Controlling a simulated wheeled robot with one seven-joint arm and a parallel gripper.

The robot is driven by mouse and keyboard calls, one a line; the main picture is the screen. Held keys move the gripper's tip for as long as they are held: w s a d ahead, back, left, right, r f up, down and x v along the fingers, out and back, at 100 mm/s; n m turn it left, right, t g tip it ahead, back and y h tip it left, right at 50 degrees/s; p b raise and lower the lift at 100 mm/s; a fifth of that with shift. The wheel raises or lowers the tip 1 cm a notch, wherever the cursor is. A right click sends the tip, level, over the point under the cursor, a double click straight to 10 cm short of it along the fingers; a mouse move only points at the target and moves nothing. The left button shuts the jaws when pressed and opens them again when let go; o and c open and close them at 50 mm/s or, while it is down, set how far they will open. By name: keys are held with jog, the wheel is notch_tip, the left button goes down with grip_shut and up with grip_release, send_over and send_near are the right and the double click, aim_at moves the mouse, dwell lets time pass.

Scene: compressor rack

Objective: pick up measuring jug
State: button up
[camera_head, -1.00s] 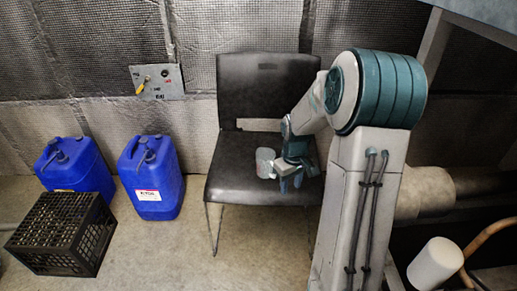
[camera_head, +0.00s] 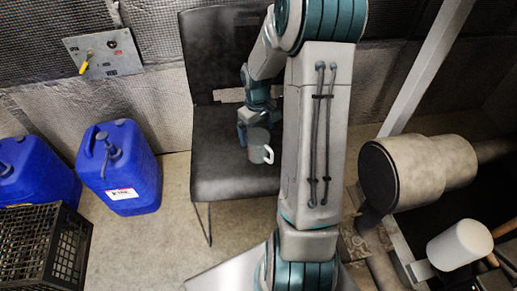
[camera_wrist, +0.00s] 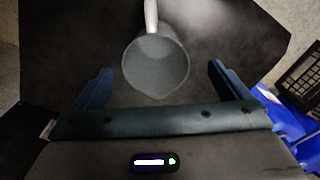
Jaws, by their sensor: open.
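The measuring jug (camera_head: 257,143) is a grey, see-through cup with a pale handle. It stands on the dark seat of the black chair (camera_head: 215,165). In the wrist view the jug (camera_wrist: 155,65) shows its open mouth, with the handle pointing to the top of the picture. My gripper (camera_wrist: 159,70) is open, with one blue finger on each side of the jug's near part in that view and gaps at both sides.
Two blue jerrycans (camera_head: 120,170) and a black crate (camera_head: 40,250) stand on the floor to the left. The chair's backrest (camera_head: 215,50) rises behind the seat. A switch panel (camera_head: 103,54) is on the wall. A large pipe (camera_head: 425,170) lies to the right.

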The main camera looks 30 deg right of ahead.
aim_at(257, 137)
jog(key=f+b, duration=0.1)
jog(key=f, duration=0.2)
jog(key=f+b, duration=0.1)
jog(key=f, duration=0.1)
jog(key=f+b, duration=0.1)
jog(key=f, duration=0.2)
jog(key=shift+s+d+f, duration=0.1)
jog(key=shift+d+f, duration=0.25)
jog(key=c, duration=1.1)
